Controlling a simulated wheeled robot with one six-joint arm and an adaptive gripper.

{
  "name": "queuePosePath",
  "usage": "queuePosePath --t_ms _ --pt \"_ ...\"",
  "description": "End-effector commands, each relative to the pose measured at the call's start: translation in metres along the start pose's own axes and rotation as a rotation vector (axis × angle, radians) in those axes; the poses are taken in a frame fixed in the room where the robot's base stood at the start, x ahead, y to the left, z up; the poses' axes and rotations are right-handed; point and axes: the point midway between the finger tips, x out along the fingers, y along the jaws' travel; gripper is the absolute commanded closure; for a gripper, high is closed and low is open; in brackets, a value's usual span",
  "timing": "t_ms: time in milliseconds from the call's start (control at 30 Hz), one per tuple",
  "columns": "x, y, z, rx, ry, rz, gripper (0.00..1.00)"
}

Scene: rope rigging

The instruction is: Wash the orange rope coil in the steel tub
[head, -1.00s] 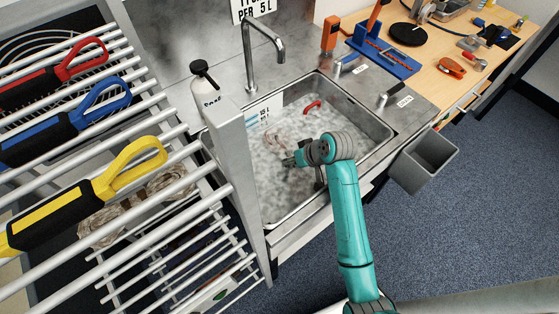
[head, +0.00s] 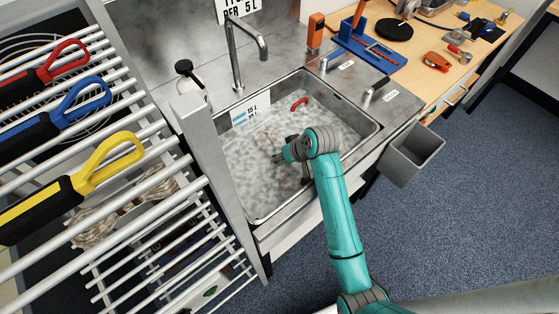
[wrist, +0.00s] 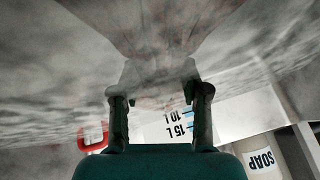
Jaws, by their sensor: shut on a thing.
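The steel tub (head: 285,203) stands in the counter, full of cloudy, foamy water. My gripper (head: 279,156) is low in the tub at the water. In the wrist view my gripper (wrist: 158,95) has its fingers closed on a pale, blurred thing, taken as the rope coil (wrist: 150,35). It looks greyish with faint reddish flecks, not clearly orange. In the head view only a dim brownish patch of it shows in the foam behind my gripper. The grip itself is hidden there.
A red loop (head: 299,103) sits near the tub's back wall. A soap bottle (head: 190,85) and faucet (head: 240,50) stand behind. The rack (head: 215,165) with red, blue and yellow handles and a pale coil (head: 125,208) borders the left. A grey bin (head: 415,153) hangs at the right.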

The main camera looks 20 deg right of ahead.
Motion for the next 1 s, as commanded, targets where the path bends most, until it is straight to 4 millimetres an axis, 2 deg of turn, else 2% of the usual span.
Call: queuePosePath --t_ms 33,600,1000 --pt "0.003 -0.005 0.006 0.006 -0.019 -0.007 1.00" --pt "0.022 -0.036 -0.021 0.002 -0.014 -0.012 1.00" --pt "0.025 -0.043 -0.025 -0.001 -0.014 -0.016 1.00"
